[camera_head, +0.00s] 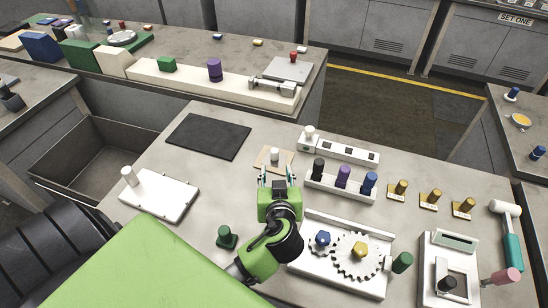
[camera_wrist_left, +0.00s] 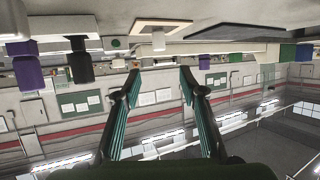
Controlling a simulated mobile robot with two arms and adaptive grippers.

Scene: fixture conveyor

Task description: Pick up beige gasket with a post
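The beige gasket (camera_head: 262,160) is a flat square piece on the grey table near the middle of the head view. A white post (camera_head: 274,155) stands upright on it. In the left wrist view, which shows the scene upside down, the gasket (camera_wrist_left: 178,25) and its white post (camera_wrist_left: 158,41) are ahead of the fingers. My left gripper (camera_head: 279,172) is just in front of the gasket and partly overlaps its near edge. Its two teal fingers are spread with nothing between them in the wrist view (camera_wrist_left: 160,76). My right gripper is out of view.
A white rack (camera_head: 325,192) with black, purple and blue pegs stands close right of the gripper. A white socket block (camera_head: 345,150) lies behind it. A dark mat (camera_head: 208,136) lies left. A gear board (camera_head: 325,262) and green knob (camera_head: 227,238) are nearer.

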